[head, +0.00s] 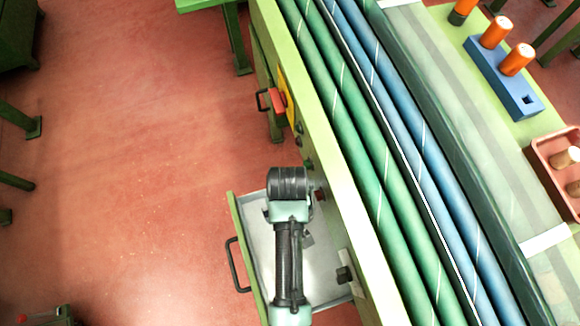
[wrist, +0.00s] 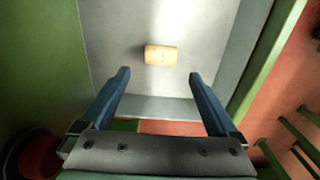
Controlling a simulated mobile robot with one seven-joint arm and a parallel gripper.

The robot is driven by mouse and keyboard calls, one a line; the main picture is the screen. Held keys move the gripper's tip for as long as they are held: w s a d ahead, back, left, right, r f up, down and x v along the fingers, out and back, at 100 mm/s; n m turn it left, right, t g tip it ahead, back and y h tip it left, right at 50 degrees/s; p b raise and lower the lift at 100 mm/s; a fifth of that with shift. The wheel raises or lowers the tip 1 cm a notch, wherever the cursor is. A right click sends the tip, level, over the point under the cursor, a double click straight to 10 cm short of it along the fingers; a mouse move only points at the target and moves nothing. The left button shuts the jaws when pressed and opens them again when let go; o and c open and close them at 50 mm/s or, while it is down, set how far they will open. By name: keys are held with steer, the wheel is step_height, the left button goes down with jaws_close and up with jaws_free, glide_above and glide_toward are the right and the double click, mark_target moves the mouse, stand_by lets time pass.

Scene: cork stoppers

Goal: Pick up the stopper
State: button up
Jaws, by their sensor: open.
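A light tan cork stopper (wrist: 161,55) lies on its side on the pale grey floor of an open drawer. The drawer (wrist: 112,45) has its end wall just below the stopper in the wrist view. My gripper (wrist: 158,76) is open and empty, with its two blue fingers apart. The stopper shows beyond the fingertips, roughly centred between them, and looks untouched. In the head view the open drawer (head: 262,215) sticks out from the green machine's side. My arm covers part of it there, and the stopper is hidden.
The machine's green side panel (head: 325,165) stands right beside the drawer. A dark drawer handle (head: 237,265) projects to the left. On the machine top are a blue block (head: 503,80) with orange cylinders and a pink bin (head: 541,150) holding corks. The red floor (head: 130,150) at left is largely clear.

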step_height(320, 180, down, 5)
steer(key=shift+b, duration=0.5)
